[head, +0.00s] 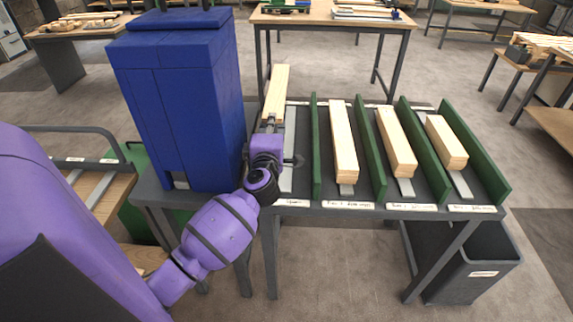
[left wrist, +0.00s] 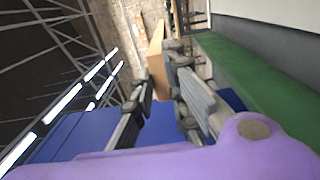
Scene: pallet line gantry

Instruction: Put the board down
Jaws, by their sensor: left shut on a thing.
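A pale wooden board (head: 276,92) points away from me over the leftmost lane (head: 289,150) of the grey sorting table, beside the blue machine. My left gripper (head: 269,124) is shut on the board's near end. In the left wrist view the board (left wrist: 156,62) shows beyond the gripper fingers (left wrist: 160,84). I cannot tell whether the board touches the lane or hangs a little above it. My right gripper is in neither view.
The blue machine (head: 185,100) stands close on the left of the gripper. A green divider (head: 316,145) bounds the lane on the right. Other lanes hold boards: a long stack (head: 343,140), a middle one (head: 396,143) and a short one (head: 446,142). A dark bin (head: 470,265) stands below right.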

